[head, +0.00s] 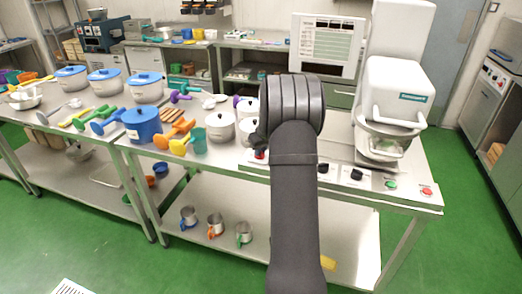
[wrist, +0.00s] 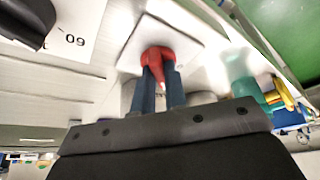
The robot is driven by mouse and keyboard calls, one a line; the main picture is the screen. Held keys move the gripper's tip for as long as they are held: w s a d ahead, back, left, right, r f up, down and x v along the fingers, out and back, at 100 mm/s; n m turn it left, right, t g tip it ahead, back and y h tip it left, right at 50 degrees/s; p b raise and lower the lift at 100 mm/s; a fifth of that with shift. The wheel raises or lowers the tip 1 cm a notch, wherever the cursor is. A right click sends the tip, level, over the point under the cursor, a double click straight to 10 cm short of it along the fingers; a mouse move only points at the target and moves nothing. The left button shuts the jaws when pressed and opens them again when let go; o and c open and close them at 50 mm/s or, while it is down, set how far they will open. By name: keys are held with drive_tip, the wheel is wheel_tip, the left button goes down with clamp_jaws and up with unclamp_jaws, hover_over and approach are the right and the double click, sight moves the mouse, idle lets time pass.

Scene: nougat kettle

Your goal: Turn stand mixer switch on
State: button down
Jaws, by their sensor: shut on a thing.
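A white stand mixer (head: 397,92) with a metal bowl (head: 388,135) stands at the right end of the table in the head view. A panel (head: 340,175) along the table's front edge carries a red knob (head: 260,155), black knobs (head: 356,174), a green button (head: 391,184) and a red button (head: 427,191). In the wrist view my gripper (wrist: 161,76) has its two blue fingers closed around the red knob (wrist: 158,54), which sits on a white plate. In the head view my arm hides most of the gripper. Which control is the mixer switch cannot be read.
White pots (head: 220,126), a teal cup (head: 196,141) and a blue pot (head: 142,125) stand left of my arm. A display board (head: 326,45) stands behind. Steel cups (head: 215,224) sit on the lower shelf.

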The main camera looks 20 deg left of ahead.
drive_tip(key=m, duration=0.2)
drive_tip(key=m+t+h, duration=0.1)
drive_tip(key=m, duration=0.1)
drive_tip(key=shift+s+a+m, duration=0.1)
drive_tip(key=shift+a+m, duration=0.1)
drive_tip(key=shift+m, duration=0.1)
drive_tip(key=m+h, duration=0.2)
drive_tip(key=m, duration=0.2)
drive_tip(key=shift+m+t, duration=0.3)
drive_tip(key=shift+m, duration=0.1)
drive_tip(key=c, duration=1.5)
unclamp_jaws()
drive_tip(key=shift+o, duration=0.2)
drive_tip(key=v, duration=1.7)
drive_tip(key=shift+a+r, duration=0.25)
drive_tip(key=shift+a, duration=0.15)
drive_tip(key=shift+f, duration=0.1)
